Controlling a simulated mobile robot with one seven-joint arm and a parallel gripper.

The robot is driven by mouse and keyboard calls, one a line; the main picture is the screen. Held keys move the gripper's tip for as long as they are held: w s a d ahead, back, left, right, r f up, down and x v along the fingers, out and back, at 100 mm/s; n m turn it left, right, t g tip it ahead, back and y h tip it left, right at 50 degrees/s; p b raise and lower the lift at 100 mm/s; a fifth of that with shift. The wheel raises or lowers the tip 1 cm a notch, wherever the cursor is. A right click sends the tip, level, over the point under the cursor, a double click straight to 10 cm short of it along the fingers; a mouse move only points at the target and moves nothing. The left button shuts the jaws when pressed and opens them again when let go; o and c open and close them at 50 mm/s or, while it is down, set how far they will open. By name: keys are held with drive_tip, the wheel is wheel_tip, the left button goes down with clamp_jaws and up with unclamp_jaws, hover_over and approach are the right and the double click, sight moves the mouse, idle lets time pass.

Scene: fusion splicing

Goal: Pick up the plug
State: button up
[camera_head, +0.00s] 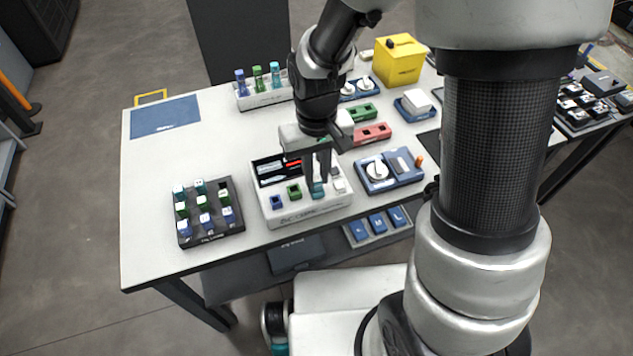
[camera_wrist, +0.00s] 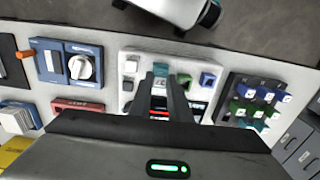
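A teal plug (camera_head: 318,190) stands in the front part of a white splicing box (camera_head: 305,212), right of a green plug (camera_head: 294,191) and a blue plug (camera_head: 277,202). My gripper (camera_head: 317,178) points down over the box, its two dark fingers astride the teal plug. In the wrist view the teal plug (camera_wrist: 160,84) shows between the fingers of my gripper (camera_wrist: 163,76). The fingers look open, with a gap between them; whether they touch the plug is hard to tell. Part of the plug is hidden by the fingers.
A black tray (camera_head: 183,237) of several small plugs is left of the box. A blue dial unit (camera_head: 373,184) is close to its right. A rack (camera_head: 262,100) with tall plugs and a yellow box (camera_head: 398,62) stand behind.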

sight(318, 178)
clamp_jaws()
drive_tip(key=shift+r, duration=0.15)
wheel_tip(318, 178, up, 10)
drive_tip(key=p, duration=0.1)
drive_tip(key=shift+p, duration=0.3)
drive_tip(key=shift+c, duration=0.4)
unclamp_jaws()
clamp_jaws()
drive_tip(key=shift+d, duration=0.15)
